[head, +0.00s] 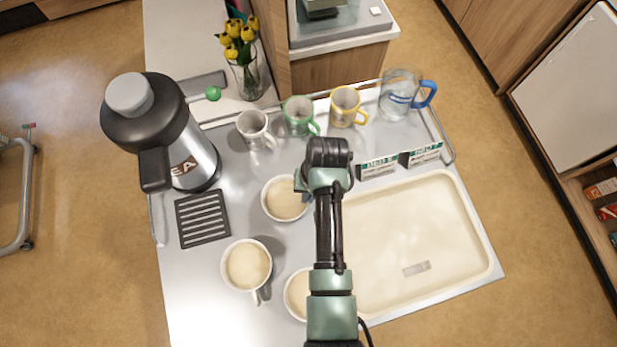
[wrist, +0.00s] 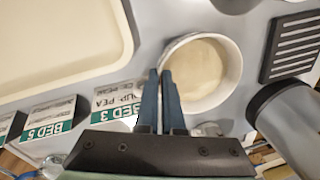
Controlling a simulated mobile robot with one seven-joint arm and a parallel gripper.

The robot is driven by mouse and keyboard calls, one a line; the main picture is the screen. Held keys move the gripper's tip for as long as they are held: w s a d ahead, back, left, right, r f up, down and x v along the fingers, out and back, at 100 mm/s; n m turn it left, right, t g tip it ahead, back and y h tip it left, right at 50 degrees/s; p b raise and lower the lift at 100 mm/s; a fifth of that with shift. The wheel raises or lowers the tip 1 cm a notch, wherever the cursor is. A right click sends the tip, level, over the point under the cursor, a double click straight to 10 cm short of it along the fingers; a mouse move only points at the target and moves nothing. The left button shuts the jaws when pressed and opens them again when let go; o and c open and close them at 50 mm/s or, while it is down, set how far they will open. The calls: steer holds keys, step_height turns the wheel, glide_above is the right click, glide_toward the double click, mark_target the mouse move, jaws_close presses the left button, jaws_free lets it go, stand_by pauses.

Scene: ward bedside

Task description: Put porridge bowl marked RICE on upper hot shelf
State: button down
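Several pale bowls of porridge stand on the grey trolley top (head: 190,300). One bowl (head: 283,200) is at the middle beside my gripper; another (head: 247,265), with a handle, is at front left, and a third (head: 298,295) is partly hidden by my arm. No RICE marking is readable on any. My gripper (wrist: 160,72) has its two dark fingers close together at the rim of the middle bowl, which also shows in the wrist view (wrist: 208,75). The rim appears to lie between the fingertips. I cannot make out a hot shelf.
A cream tray (head: 480,225) lies at right, with small bed cards (head: 378,168) behind it. Mugs (head: 300,115) and a glass jug (head: 400,95) line the back. A large flask (head: 190,150) and a dark slotted grate (head: 203,220) are at left.

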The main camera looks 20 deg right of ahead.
steer(key=shift+f, duration=0.15)
steer(key=c, duration=1.1)
jaws_free()
steer(key=shift+o, duration=0.2)
